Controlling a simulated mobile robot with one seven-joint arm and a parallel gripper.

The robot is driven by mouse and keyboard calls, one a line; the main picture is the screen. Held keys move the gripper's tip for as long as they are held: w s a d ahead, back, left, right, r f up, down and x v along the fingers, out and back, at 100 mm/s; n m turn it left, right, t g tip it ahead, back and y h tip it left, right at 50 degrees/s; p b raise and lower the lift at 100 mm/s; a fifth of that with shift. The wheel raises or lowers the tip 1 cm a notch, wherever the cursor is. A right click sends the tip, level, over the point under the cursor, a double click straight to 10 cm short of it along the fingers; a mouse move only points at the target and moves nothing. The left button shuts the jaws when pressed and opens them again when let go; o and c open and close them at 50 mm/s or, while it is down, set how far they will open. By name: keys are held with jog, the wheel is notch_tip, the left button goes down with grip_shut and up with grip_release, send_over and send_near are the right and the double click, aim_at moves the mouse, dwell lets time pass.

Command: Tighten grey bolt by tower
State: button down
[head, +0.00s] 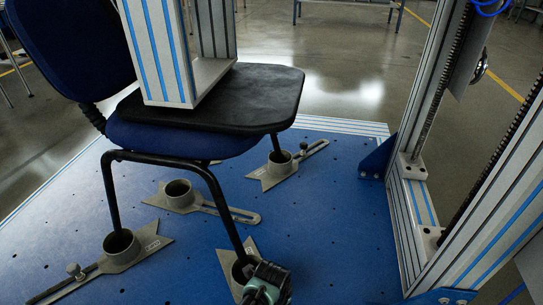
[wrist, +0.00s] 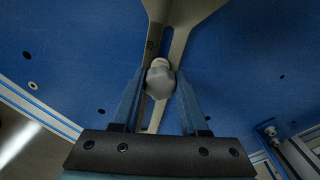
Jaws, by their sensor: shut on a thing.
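The grey bolt (wrist: 160,80), with a lobed knob head, shows between the blue fingers of my gripper (wrist: 159,88) in the wrist view. The fingers are closed on both sides of the knob. It sits on the slotted arm of a grey foot clamp (wrist: 171,38). In the head view, my gripper (head: 263,289) is at the bottom edge, beside the clamp (head: 233,268) around the chair's near right leg. The bolt is hidden behind my gripper there. The tower (head: 480,170) of aluminium profile stands to the right.
The blue chair (head: 180,142) stands on the blue perforated plate (head: 320,200), its visible feet in grey cups. Other knobs show on the far clamp (head: 304,147) and left clamp (head: 74,270). The plate between my gripper and the tower is clear.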

jog(key=shift+s+m, duration=0.1)
jog(key=shift+m, duration=0.4)
jog(key=m, duration=0.4)
jog(key=shift+c, duration=2.2)
grip_release()
jog(key=shift+r+n+p, duration=0.15)
jog(key=shift+n+p, duration=0.2)
jog(key=shift+n, duration=1.65)
